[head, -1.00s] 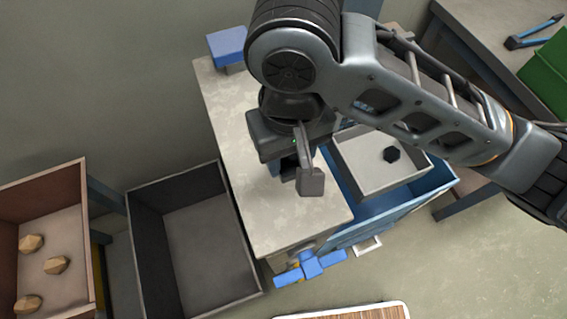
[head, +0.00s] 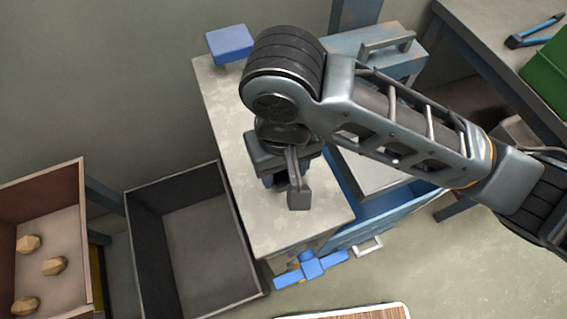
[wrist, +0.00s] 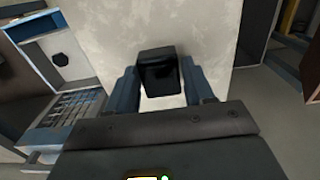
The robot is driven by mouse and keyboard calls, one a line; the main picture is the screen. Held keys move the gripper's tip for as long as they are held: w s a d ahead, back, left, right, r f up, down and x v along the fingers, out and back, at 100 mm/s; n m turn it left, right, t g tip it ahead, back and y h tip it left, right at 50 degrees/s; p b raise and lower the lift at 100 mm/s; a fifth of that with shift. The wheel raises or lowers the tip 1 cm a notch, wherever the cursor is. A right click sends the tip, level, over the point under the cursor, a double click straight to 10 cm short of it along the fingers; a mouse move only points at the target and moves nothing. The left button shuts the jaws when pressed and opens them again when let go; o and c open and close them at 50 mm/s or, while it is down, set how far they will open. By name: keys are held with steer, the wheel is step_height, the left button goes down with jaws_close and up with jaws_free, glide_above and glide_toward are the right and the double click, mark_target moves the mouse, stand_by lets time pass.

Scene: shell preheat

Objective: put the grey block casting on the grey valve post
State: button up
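The grey block casting (wrist: 161,76) looks dark in the wrist view. It sits between the two blue-grey fingers of my gripper (wrist: 162,88), which lie close against both its sides, so my gripper looks shut on it. In the head view my gripper (head: 284,190) is over the pale worktop (head: 320,212), and a squared grey piece shows at its lower end; I cannot tell whether that is finger or casting. The gap to the worktop is unclear. I cannot pick out a grey valve post in either view; my arm covers part of the worktop.
A blue valve (head: 310,267) is at the worktop's front edge, and a blue block (head: 229,43) at its back. A dark empty bin (head: 205,245) stands left. An open blue drawer (head: 385,225) is right, with a pale tray (wrist: 38,62) holding a black hexagonal piece.

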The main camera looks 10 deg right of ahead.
mark_target(284, 172)
steer(key=shift+o, duration=1.4)
steer(key=shift+r, duration=0.1)
step_height(284, 172, up, 12)
steer(key=p, duration=0.2)
steer(key=shift+r, duration=0.1)
